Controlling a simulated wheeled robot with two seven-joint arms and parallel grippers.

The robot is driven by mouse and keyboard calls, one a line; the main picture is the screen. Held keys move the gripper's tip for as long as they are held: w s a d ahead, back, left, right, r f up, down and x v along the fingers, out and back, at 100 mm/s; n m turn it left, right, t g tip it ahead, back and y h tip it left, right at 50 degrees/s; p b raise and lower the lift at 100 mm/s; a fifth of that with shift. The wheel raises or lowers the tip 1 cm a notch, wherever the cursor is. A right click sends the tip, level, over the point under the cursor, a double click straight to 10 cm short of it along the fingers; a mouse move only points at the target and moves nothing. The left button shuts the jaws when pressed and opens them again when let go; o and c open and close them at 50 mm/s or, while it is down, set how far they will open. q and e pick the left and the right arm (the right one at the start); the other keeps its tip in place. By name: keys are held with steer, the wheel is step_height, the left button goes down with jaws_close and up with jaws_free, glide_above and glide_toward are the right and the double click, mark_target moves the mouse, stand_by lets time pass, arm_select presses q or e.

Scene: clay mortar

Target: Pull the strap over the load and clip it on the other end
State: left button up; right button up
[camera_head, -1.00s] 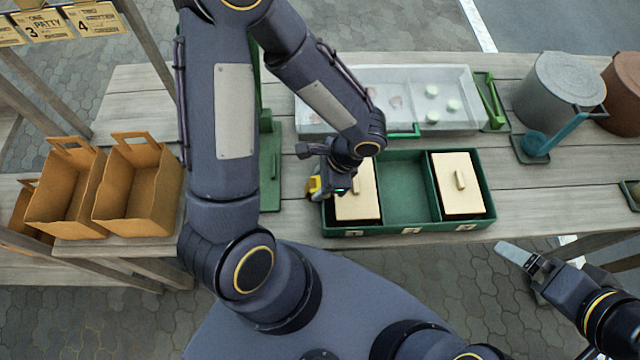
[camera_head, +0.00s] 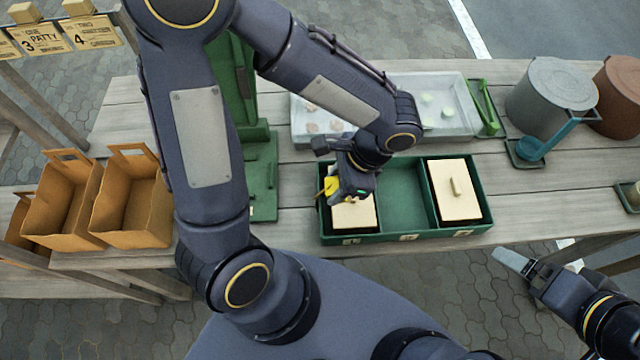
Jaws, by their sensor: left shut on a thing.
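My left gripper (camera_head: 352,182) is over the left part of a green box (camera_head: 402,237), just above a cream lid (camera_head: 353,216). It is shut on a small yellow thing (camera_head: 331,187), which shows at its left side; its shape is mostly hidden. A second cream lid (camera_head: 455,200) with a small handle sits in the right part of the box. The middle part looks empty. My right gripper (camera_head: 525,265) is at the lower right, off the table's front edge, with a pale flat piece at its tip; its jaw state is unclear. I see no clear strap, load or clip.
A clear tray (camera_head: 462,90) with pale round pieces stands behind the box. A grey pot (camera_head: 545,100), a brown pot (camera_head: 620,97) and a blue ladle (camera_head: 550,138) are at the right. Orange-brown baskets (camera_head: 130,215) stand at the left, a green stand (camera_head: 263,180) between.

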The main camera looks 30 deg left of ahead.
arm_select(q)
steer(key=s+d+r+p, duration=0.1)
steer(key=d+r+p, duration=0.1)
steer(key=d+r, duration=0.7)
steer(key=shift+s+p, duration=0.3)
steer(key=shift+p, duration=0.1)
steer(key=shift+f, duration=0.1)
stand_by(0.3)
